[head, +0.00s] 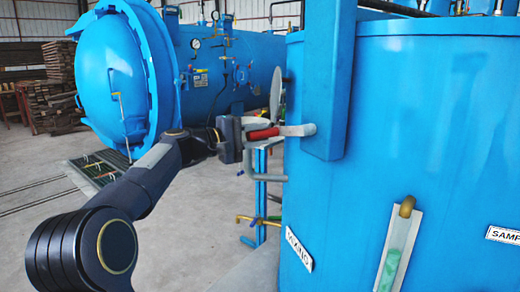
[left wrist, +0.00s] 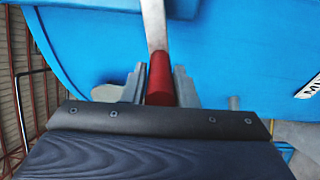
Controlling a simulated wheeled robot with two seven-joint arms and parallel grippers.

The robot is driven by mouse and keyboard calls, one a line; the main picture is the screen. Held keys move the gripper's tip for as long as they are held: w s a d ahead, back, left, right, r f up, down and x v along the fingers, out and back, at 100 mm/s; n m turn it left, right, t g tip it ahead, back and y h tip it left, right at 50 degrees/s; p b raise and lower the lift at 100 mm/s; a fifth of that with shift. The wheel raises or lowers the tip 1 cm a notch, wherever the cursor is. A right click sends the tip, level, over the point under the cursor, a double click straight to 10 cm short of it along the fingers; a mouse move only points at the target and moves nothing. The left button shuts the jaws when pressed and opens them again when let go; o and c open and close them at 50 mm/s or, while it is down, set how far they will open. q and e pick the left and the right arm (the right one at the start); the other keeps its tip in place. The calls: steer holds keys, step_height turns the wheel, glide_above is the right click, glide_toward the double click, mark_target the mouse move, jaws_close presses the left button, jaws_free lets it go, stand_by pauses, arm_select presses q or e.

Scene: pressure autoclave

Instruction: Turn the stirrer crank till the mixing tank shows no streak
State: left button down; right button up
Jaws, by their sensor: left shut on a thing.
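The blue mixing tank (head: 440,120) fills the right of the head view, with a label reading MIXING (head: 299,249). The stirrer crank has a pale metal arm (head: 297,130) and a red handle (head: 263,133), pointing left from the blue upright housing (head: 330,80). My left gripper (head: 254,134) is shut on the red handle. In the left wrist view the handle (left wrist: 159,78) lies between both fingers (left wrist: 159,88). A sight glass (head: 396,250) on the tank front shows pale green inside; I cannot make out a clear streak. My right gripper is not in view.
A large blue autoclave (head: 120,80) with a round door stands at the back left. Open concrete floor (head: 190,225) lies at left.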

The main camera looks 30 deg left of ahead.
arm_select(q)
steer(key=shift+a+r+m, duration=0.15)
steer(key=shift+r+m, duration=1.1)
steer(key=shift+m, duration=0.15)
steer(key=c, duration=1.1)
jaws_free()
steer(key=shift+c, duration=0.2)
steer(key=v, duration=0.7)
steer(key=shift+s+a, duration=0.15)
steer(key=shift+s, duration=0.2)
